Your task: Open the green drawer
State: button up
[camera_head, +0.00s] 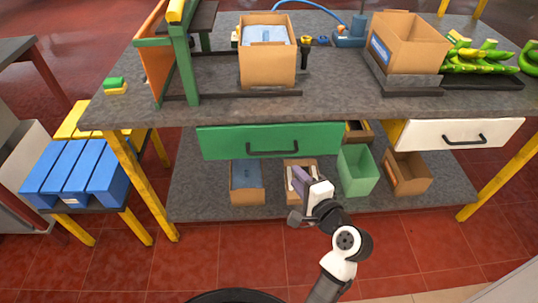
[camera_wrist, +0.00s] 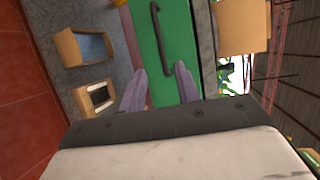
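The green drawer (camera_head: 222,142) sits under the left part of the grey worktop, and its front seems to stand out a little from the table edge. Its dark bar handle (camera_head: 272,149) is on the middle of the front. In the wrist view the green front (camera_wrist: 176,30) fills the upper middle, with the handle (camera_wrist: 160,38) running up and down. My gripper (camera_head: 300,180) is below the drawer front in the head view. In the wrist view its two purple-grey fingers (camera_wrist: 160,86) are spread apart with nothing between them. The handle lies beyond the fingertips.
A white drawer (camera_head: 430,135) is at the right. On the lower shelf are a green bin (camera_head: 358,172) and several cardboard boxes, one (camera_head: 247,183) left of my gripper. The red floor in front is clear.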

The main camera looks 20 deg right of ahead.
aim_at(275, 152)
jog(key=p+x, duration=0.1)
jog(key=x, duration=1.2)
jog(key=shift+w+r+p, duration=0.1)
jog(key=shift+w+p, duration=0.1)
jog(key=shift+p, duration=0.15)
grip_shut()
